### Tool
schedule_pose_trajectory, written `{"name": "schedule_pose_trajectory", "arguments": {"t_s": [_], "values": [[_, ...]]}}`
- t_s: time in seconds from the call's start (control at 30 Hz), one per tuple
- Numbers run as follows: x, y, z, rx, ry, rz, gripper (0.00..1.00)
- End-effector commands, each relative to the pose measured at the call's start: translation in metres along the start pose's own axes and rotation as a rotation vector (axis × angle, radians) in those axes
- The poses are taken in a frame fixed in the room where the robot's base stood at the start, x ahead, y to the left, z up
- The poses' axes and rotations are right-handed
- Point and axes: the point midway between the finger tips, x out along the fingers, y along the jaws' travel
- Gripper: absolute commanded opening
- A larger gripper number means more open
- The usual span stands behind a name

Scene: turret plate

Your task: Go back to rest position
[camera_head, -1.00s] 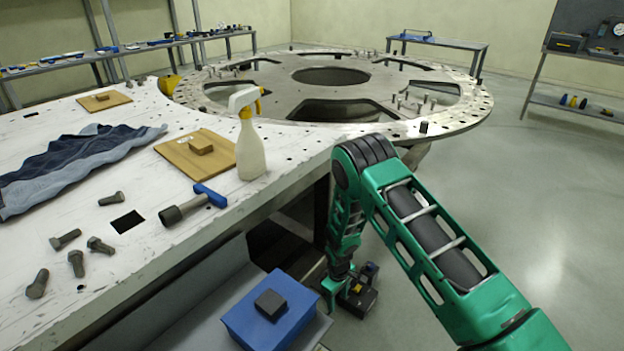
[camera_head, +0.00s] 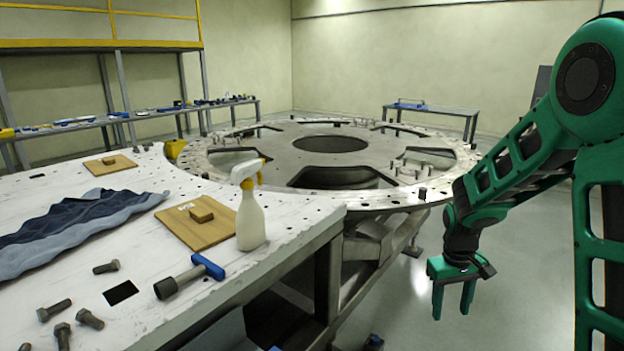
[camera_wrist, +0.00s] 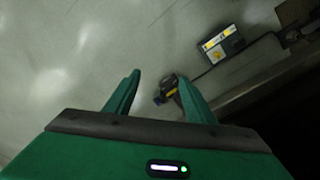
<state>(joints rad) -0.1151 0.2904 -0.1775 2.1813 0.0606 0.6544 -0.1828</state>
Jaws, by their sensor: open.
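My gripper (camera_head: 453,312) hangs fingers-down at the right of the head view, beside the table and over the floor. Its two green fingers are apart and nothing is between them in the head view. In the wrist view my gripper (camera_wrist: 160,95) also shows spread fingers.
The white table (camera_head: 205,310) bears a spray bottle (camera_head: 250,215), a blue-handled tool (camera_head: 190,276), a blue cloth (camera_head: 75,228), wooden boards (camera_head: 178,225) and several bolts (camera_head: 55,310). The round turret plate (camera_head: 405,195) stands behind.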

Motion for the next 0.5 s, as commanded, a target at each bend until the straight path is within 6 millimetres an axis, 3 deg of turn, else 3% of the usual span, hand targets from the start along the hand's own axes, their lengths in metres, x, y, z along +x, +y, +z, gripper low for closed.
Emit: {"name": "schedule_pose_trajectory", "arguments": {"t_s": [0.03, 0.2, 0.5], "values": [[-0.016, 0.011, 0.016, 0.041, 0.004, -0.003, 0.5], [-0.053, 0.037, 0.07, 0.168, -0.002, -0.015, 0.5], [-0.1, 0.061, 0.175, 0.391, -0.015, -0.048, 0.5]]}}
